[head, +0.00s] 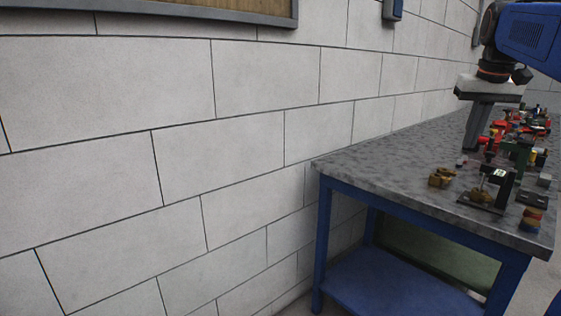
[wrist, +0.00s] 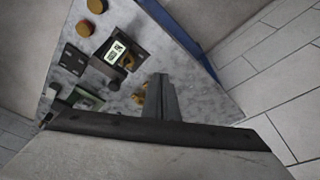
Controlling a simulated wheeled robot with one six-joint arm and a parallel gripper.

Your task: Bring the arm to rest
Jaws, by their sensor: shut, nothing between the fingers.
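My gripper (head: 478,125) hangs at the right of the head view, pointing down over the workbench (head: 380,160). Its two fingers are together with nothing between them. In the wrist view the closed fingers (wrist: 163,95) stand in front of the bench top, partly hiding a brass-coloured piece (wrist: 138,97). How far the fingertips are above the bench is hard to tell. My blue arm is partly cut off at the upper right of the head view.
The bench's front left corner is bare. A pale block wall (head: 150,120) runs along the left.

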